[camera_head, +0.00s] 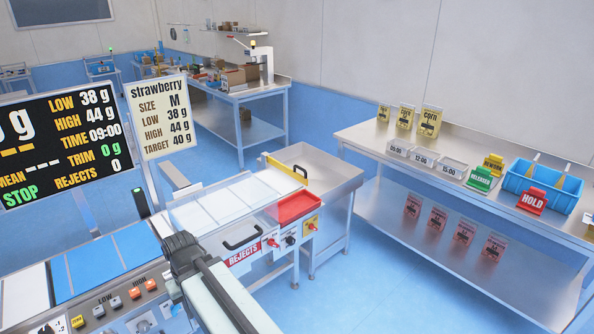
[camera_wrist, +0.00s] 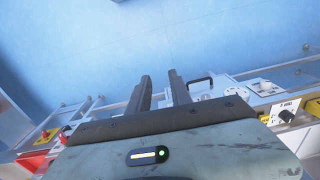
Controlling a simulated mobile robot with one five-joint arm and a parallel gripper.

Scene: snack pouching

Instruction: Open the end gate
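The end gate seems to be the yellow bar (camera_head: 285,168) across the far end of the white belt (camera_head: 225,203), in front of the steel bin (camera_head: 325,167). It stands across the belt end. My gripper (camera_head: 178,243) is in the lower middle of the head view, well left of and nearer than the gate, beside the conveyor's front side. In the wrist view my gripper (camera_wrist: 160,80) points at the blue floor with its two dark fingers apart and nothing between them. I cannot make out the gate for certain in the wrist view.
The rejects drawer (camera_head: 244,256) with a black handle, a red tray (camera_head: 298,207) and knobs are on the conveyor's front. A display (camera_head: 60,145) and a strawberry sign (camera_head: 161,115) stand at left. A steel table (camera_head: 460,180) with bags and bins is at right. Blue floor between is clear.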

